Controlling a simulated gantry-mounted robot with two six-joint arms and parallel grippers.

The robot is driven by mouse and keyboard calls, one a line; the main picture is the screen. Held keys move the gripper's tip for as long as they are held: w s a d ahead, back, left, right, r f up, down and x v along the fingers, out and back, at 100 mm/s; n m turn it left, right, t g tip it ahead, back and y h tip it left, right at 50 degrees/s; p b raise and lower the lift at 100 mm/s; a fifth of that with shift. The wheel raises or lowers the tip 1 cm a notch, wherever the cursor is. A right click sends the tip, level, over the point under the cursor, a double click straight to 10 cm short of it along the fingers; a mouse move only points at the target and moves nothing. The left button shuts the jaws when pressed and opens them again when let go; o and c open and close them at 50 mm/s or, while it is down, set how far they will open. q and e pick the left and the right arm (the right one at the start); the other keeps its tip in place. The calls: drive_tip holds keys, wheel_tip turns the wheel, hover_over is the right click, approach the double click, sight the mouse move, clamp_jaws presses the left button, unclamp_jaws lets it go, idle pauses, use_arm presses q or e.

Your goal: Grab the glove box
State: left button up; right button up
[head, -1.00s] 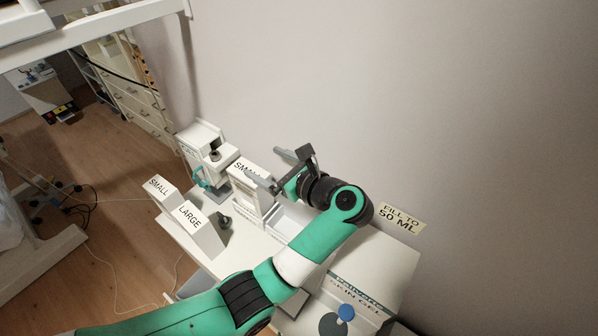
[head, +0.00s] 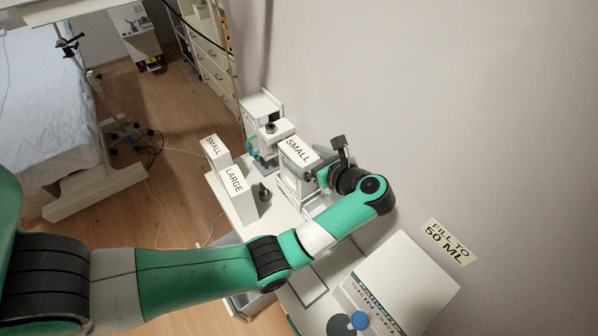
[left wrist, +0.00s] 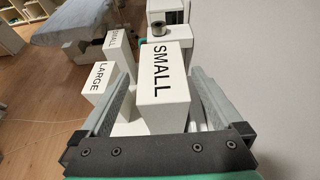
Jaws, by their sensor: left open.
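A white box marked SMALL (head: 299,151) stands on the white worktop near the wall. It also shows in the left wrist view (left wrist: 167,75), between my two fingers. My left gripper (head: 318,170) is open at the near right side of this box, with one finger on either side. Whether the fingers touch it I cannot tell. Another white box marked SMALL (head: 213,150) and a white box marked LARGE (head: 237,187) stand to the left. My right gripper is not in view.
A white device with a teal part (head: 267,146) stands just behind the box. A skin gel box (head: 385,290) and a blue round knob (head: 359,320) are at the near right. The wall bounds the worktop on the right, with a FILL TO 50 ML label (head: 449,241).

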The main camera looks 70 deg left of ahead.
sight(300, 153)
use_arm(q)
drive_tip(key=x, duration=0.4)
drive_tip(key=shift+r+p, duration=0.1)
drive_tip(key=shift+p, duration=0.2)
drive_tip(key=shift+w, duration=0.1)
clamp_jaws()
